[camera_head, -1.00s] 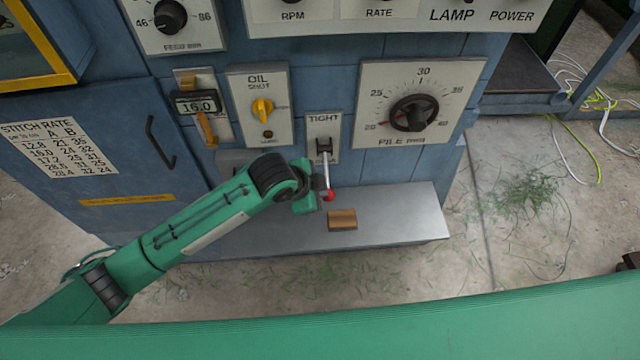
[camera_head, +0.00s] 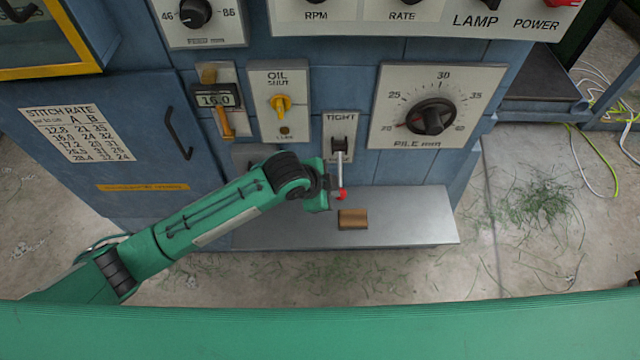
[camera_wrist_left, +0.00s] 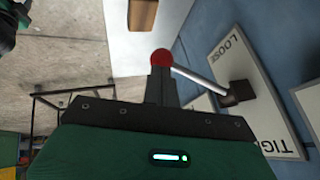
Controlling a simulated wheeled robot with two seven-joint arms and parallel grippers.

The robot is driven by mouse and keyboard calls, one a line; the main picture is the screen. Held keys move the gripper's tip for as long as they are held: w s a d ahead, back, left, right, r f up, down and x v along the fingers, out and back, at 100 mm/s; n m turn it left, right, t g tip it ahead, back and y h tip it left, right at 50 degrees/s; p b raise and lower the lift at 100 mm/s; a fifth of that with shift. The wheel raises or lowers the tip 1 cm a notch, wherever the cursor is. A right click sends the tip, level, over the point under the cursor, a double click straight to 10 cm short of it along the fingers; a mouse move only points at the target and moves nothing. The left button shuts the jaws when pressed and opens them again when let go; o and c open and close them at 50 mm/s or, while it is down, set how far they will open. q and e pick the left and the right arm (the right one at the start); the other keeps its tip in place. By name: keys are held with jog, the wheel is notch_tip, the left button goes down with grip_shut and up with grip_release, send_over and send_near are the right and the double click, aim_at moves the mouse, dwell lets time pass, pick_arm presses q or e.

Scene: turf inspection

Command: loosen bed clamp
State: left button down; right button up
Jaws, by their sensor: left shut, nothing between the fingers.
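The bed clamp is a metal lever (camera_head: 339,168) with a red ball knob (camera_head: 341,195), on a pale plate (camera_head: 341,120) marked TIGHT at its top. The lever hangs down in the head view. The left wrist view shows the plate's TIGHT and LOOSE ends, the lever (camera_wrist_left: 198,80) and its red knob (camera_wrist_left: 161,58). My left gripper (camera_head: 326,196) is just left of the knob. In the wrist view its shut fingers (camera_wrist_left: 161,85) end right at the knob; I cannot tell whether they touch it. My right gripper is not in view.
A grey shelf (camera_head: 410,215) below the lever carries a small brown block (camera_head: 353,219). A pile dial (camera_head: 431,117) is to the right of the clamp; an oil shot switch (camera_head: 281,105) and a 16.0 gauge (camera_head: 217,99) are to the left. Floor in front is open.

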pick_arm(q)
jog(key=v, duration=1.3)
